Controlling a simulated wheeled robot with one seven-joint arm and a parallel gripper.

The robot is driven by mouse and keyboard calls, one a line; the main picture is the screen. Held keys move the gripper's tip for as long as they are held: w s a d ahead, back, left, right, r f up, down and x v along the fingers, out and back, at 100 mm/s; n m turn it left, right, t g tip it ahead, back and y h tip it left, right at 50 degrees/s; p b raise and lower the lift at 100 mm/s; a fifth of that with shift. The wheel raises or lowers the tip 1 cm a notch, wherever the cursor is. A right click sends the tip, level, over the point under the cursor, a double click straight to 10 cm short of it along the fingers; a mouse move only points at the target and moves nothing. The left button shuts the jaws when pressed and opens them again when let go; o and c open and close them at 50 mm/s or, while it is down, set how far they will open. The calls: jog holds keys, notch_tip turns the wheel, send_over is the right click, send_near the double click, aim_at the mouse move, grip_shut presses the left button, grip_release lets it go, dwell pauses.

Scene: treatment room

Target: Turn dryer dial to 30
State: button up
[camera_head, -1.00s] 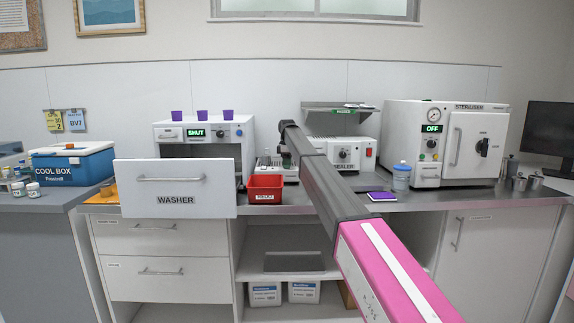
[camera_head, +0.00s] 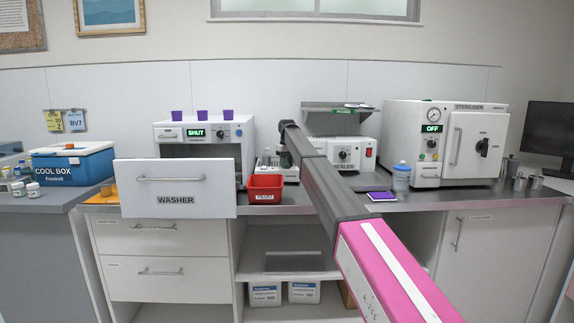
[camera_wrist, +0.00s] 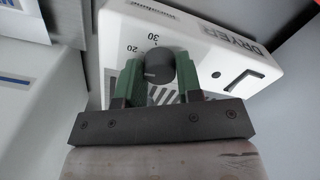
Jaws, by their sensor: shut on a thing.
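The dryer (camera_wrist: 215,50) is a white unit labelled DRYER, seen tilted in the wrist view. Its dial (camera_wrist: 158,66) is a round dark grey knob, with the printed marks 20 and 30 beside it. I cannot make out clearly where its pointer stands. My gripper (camera_wrist: 160,76) has green fingers, one on each side of the dial, shut on it. In the head view the dryer (camera_head: 266,165) is partly hidden behind my arm and the red bin, and the gripper and dial are not discernible.
The washer (camera_head: 176,190) has its front panel jutting out to the left. A red bin (camera_head: 265,188) stands in front of the dryer.

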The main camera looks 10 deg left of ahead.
jog(key=m, duration=0.6)
jog(key=shift+m, duration=0.3)
jog(key=m, duration=0.6)
jog(key=shift+m, duration=0.3)
jog(key=o, duration=0.9)
jog(key=shift+o, duration=0.2)
notch_tip(320, 180, up, 11)
jog(key=shift+s+f, duration=0.1)
